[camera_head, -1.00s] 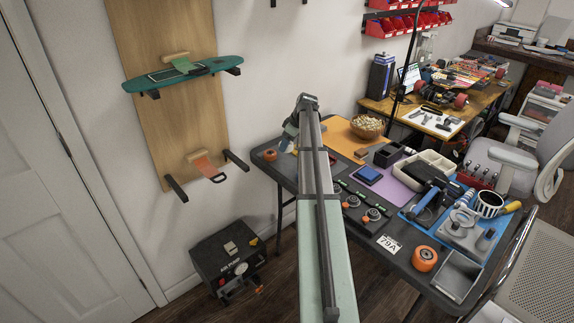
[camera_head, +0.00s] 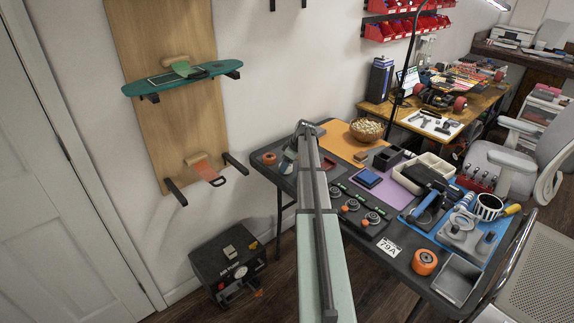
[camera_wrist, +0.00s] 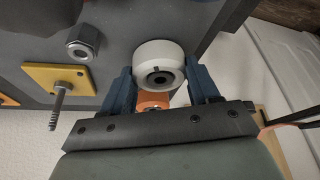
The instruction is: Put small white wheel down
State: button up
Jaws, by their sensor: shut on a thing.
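The small white wheel (camera_wrist: 158,62) sits between the two blue fingers of my gripper (camera_wrist: 162,85) in the wrist view, its dark bore facing the camera. My gripper is shut on it, over the dark grey table near an edge. An orange thing (camera_wrist: 154,100) shows partly behind the wheel and the gripper body. In the head view my gripper is low over the table's left end and mostly hidden by my arm, and I cannot make out the white wheel there. I cannot tell whether the wheel touches the table.
A metal nut (camera_wrist: 83,41) and a yellow plate with an upright bolt (camera_wrist: 75,76) are close by in the wrist view. Several tools and trays crowd the table's right half.

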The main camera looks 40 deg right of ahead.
jog(key=shift+f, duration=0.15)
jog(key=o, duration=1.1)
jog(key=v, duration=1.2)
